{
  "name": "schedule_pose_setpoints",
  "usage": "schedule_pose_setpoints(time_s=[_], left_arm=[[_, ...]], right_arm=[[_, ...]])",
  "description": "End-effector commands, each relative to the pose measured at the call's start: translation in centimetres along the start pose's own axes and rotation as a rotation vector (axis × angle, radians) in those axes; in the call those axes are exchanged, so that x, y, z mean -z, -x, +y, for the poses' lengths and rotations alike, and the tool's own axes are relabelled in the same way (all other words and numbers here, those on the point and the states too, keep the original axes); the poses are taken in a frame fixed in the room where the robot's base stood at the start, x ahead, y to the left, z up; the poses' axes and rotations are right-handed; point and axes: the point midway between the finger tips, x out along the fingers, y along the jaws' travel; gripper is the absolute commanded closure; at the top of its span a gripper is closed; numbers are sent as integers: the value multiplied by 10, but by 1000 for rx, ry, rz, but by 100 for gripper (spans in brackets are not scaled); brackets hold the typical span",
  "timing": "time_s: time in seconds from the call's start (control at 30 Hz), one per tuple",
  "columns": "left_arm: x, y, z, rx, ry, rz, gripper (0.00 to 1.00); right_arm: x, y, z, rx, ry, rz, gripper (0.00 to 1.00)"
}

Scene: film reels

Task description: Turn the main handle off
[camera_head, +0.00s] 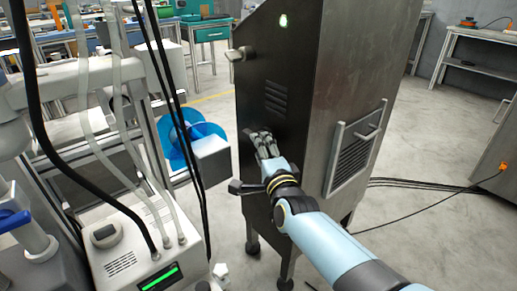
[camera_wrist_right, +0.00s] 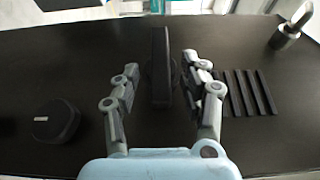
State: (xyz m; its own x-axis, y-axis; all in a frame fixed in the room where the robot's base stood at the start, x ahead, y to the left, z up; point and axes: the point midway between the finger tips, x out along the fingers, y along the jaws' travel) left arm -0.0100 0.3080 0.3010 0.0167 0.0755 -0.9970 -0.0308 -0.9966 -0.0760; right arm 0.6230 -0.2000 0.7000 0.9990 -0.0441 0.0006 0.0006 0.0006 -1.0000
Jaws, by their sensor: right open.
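The dark metal cabinet (camera_head: 300,90) stands in the middle of the head view, with a lit green lamp (camera_head: 283,21) near its top. My right gripper (camera_head: 262,141) is at the cabinet's dark face. In the right wrist view, a black upright bar handle (camera_wrist_right: 160,50), seemingly the main handle, stands between the fingers of my right gripper (camera_wrist_right: 160,78). The gripper is open, with a visible gap on each side of the bar. In the head view the gripper hides most of this handle. My left gripper is not in view.
A white machine with hoses (camera_head: 140,245) stands at left. Cables (camera_head: 420,184) lie on the floor at right.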

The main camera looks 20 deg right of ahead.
Motion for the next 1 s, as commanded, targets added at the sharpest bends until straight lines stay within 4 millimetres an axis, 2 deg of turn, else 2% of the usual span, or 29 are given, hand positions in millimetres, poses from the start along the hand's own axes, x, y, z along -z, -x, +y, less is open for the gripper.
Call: schedule_pose_setpoints(time_s=[0.1, 0.2, 0.5, 0.83, 1.0], left_arm=[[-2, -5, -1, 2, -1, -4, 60], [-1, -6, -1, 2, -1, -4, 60], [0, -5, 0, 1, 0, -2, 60], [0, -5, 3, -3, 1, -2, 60], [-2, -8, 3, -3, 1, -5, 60]], right_arm=[[0, -14, 2, -1, 0, 0, 56], [0, -20, 1, -1, 1, 0, 56], [0, -22, 0, -1, 1, 0, 57], [0, -21, 2, -5, 0, -1, 100], [0, -20, 6, -4, -3, -1, 100]])
